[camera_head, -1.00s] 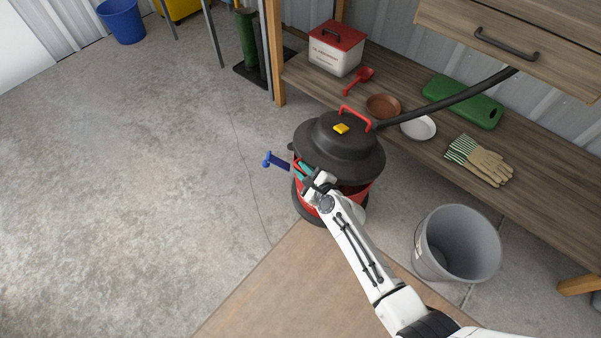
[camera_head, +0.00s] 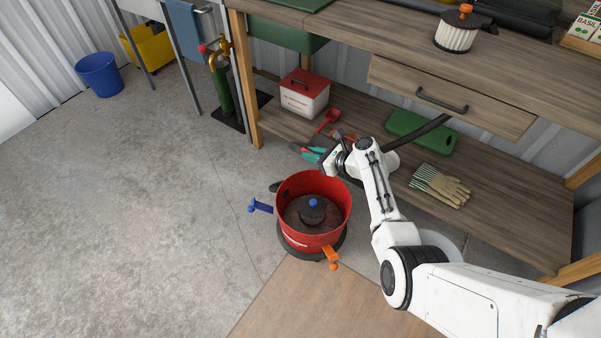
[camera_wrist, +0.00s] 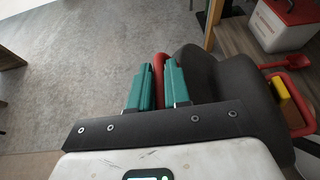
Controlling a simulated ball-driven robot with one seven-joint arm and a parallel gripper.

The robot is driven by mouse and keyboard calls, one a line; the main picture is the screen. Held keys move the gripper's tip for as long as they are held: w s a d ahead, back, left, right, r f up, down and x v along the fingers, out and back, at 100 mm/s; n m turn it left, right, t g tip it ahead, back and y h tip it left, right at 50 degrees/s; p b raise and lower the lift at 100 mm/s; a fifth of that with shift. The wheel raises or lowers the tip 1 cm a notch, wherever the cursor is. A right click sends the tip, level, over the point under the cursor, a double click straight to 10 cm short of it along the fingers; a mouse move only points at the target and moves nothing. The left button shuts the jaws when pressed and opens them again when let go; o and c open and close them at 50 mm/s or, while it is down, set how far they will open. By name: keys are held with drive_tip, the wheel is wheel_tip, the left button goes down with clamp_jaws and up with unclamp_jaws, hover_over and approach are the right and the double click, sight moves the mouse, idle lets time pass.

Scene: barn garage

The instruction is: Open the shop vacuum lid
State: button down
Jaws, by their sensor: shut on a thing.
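The shop vacuum's red drum (camera_head: 286,238) stands open on the floor in the head view, with a dark inner part topped by a blue knob (camera_head: 313,203). A blue latch (camera_head: 261,206) sticks out left and an orange latch (camera_head: 331,258) hangs at the front. The black lid (camera_wrist: 228,85) is off the drum; the wrist view shows it beside my fingers, with a yellow button (camera_wrist: 280,88) and red handle. My gripper (camera_wrist: 158,88) has teal fingers shut on a red part at the lid's edge. In the head view my arm hides most of the lid.
A wooden workbench (camera_head: 480,65) with a drawer stands behind. The black hose (camera_head: 425,131) runs behind my arm.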

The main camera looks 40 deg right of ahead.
drive_tip(key=w+d+r+b, duration=0.1)
drive_tip(key=d+b, duration=0.1)
drive_tip(key=d, duration=0.1)
drive_tip(key=w+d+r+m+y+b, duration=0.1)
drive_tip(key=d+b, duration=0.1)
drive_tip(key=d, duration=0.2)
drive_tip(key=w+d+r+m+b, duration=0.1)
drive_tip(key=d+r+b, duration=0.1)
drive_tip(key=d, duration=0.1)
drive_tip(key=shift+w+d+y, duration=0.2)
drive_tip(key=shift+y, duration=0.1)
drive_tip(key=shift+w+d+r+m+g+y+b, duration=0.1)
drive_tip(key=shift+w+d+r+m+g+b, duration=0.1)
drive_tip(key=shift+d+b, duration=0.35)
drive_tip(key=shift+w+d+r+m+g+y+b, duration=0.1)
drive_tip(key=shift+w+d+m+b, duration=0.1)
drive_tip(key=shift+d+b, duration=0.35)
drive_tip(key=shift+w+d+r+m+g+y+b, duration=0.1)
drive_tip(key=shift+d+m+b, duration=0.1)
drive_tip(key=shift+d+b, duration=0.3)
drive_tip(key=c, duration=1.2)
unclamp_jaws()
drive_tip(key=shift+o, duration=0.2)
drive_tip(key=shift+r, duration=0.1)
